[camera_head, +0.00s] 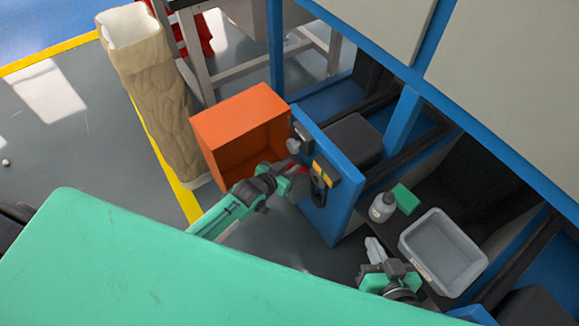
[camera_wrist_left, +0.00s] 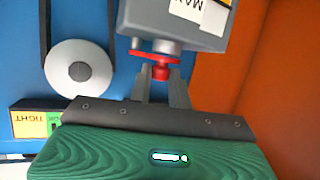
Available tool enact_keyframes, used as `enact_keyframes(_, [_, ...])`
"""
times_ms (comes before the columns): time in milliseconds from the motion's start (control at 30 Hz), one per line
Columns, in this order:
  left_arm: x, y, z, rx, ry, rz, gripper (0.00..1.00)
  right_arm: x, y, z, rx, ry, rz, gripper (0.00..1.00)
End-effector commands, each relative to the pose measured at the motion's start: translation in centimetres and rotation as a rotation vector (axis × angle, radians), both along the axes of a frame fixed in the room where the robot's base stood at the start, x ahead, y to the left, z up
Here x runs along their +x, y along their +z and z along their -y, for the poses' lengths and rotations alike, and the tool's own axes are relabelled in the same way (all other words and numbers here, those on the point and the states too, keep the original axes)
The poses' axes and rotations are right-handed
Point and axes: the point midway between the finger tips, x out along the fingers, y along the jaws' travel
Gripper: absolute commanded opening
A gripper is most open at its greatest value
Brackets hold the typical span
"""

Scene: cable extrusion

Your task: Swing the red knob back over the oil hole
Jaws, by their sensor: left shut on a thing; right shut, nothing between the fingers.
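The red knob (camera_wrist_left: 160,70) shows in the left wrist view, just under a grey box (camera_wrist_left: 178,22) with a white label. A flat red piece joins the knob below the box's short round fitting. My left gripper (camera_wrist_left: 162,82) is shut on the red knob, with a finger on either side. In the head view my left gripper (camera_head: 290,171) reaches in front of the blue panel, where a bit of red shows at its tips. The oil hole cannot be made out. My right gripper (camera_head: 374,248) is shut and empty at the lower right.
An orange box (camera_head: 217,124) stands left of the blue panel (camera_head: 333,212). A round grey-white disc (camera_wrist_left: 78,68) and a yellow-green label (camera_wrist_left: 34,123) are on the panel. A grey bin (camera_head: 418,256), white bottle (camera_head: 382,207) and green block (camera_head: 406,198) are near my right gripper.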

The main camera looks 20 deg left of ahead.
Motion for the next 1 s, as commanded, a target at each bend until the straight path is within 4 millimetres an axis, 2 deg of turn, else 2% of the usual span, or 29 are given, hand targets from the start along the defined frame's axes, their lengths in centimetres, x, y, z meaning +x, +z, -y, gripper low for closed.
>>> enact_keyframes(400, [0.65,0.34,0.11,-0.006,-0.138,0.006,0.0,0.05,0.11,-0.31,0.016,0.0,0.024,0.0])
enact_keyframes(800, [0.63,0.27,0.0,-0.008,-0.147,0.003,0.0,0.11,0.32,-0.39,0.022,-0.001,0.036,0.0])
enact_keyframes(833, [0.63,0.27,-0.01,-0.008,-0.147,0.003,0.21,0.1,0.31,-0.39,0.022,-0.001,0.035,0.0])
enact_keyframes(900, [0.63,0.25,-0.05,-0.007,-0.147,0.003,0.35,0.1,0.3,-0.4,0.022,-0.001,0.035,0.0])
enact_keyframes(933, [0.63,0.22,-0.1,-0.006,-0.147,0.002,0.41,0.09,0.29,-0.4,0.022,-0.001,0.034,0.0])
enact_keyframes(1000, [0.62,0.17,-0.17,-0.006,-0.146,0.001,0.41,0.08,0.28,-0.41,0.022,-0.001,0.034,0.0])
